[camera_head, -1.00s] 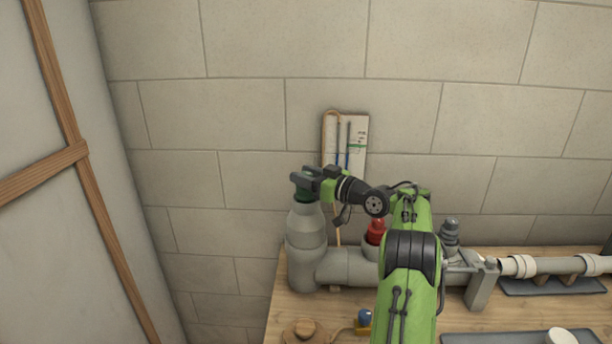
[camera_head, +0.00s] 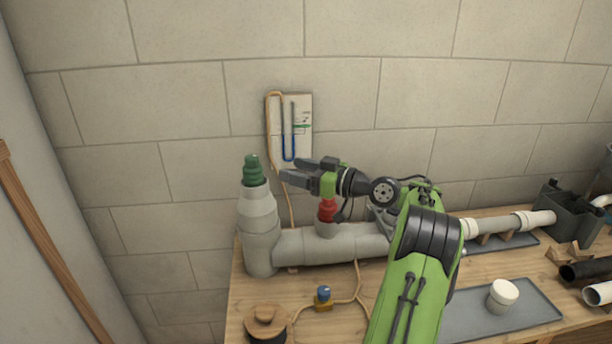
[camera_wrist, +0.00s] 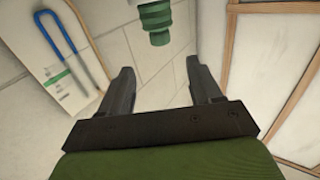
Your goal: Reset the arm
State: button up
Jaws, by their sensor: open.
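My gripper (camera_head: 297,171) is open and empty, held in the air above the grey pipe assembly (camera_head: 345,240). Its fingers point left in the head view. A green stepped plug (camera_head: 254,171) stands upright in the top of the grey vertical pipe, left of the fingers and apart from them. The plug also shows in the wrist view (camera_wrist: 155,22), beyond the open fingers (camera_wrist: 158,90). A red plug (camera_head: 327,210) sits in a second opening of the pipe, below my gripper and partly hidden by it.
A board with a blue U-shaped tube (camera_head: 288,140) is on the wall behind my gripper. On the wooden bench (camera_head: 245,300) are a wooden-topped spool (camera_head: 266,320), a blue-knobbed valve (camera_head: 322,296), and a grey tray (camera_head: 500,315) with a white cup (camera_head: 502,294). Dark bins and pipes are at right.

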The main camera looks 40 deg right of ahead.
jog(key=v, duration=0.2)
jog(key=shift+s, duration=0.3)
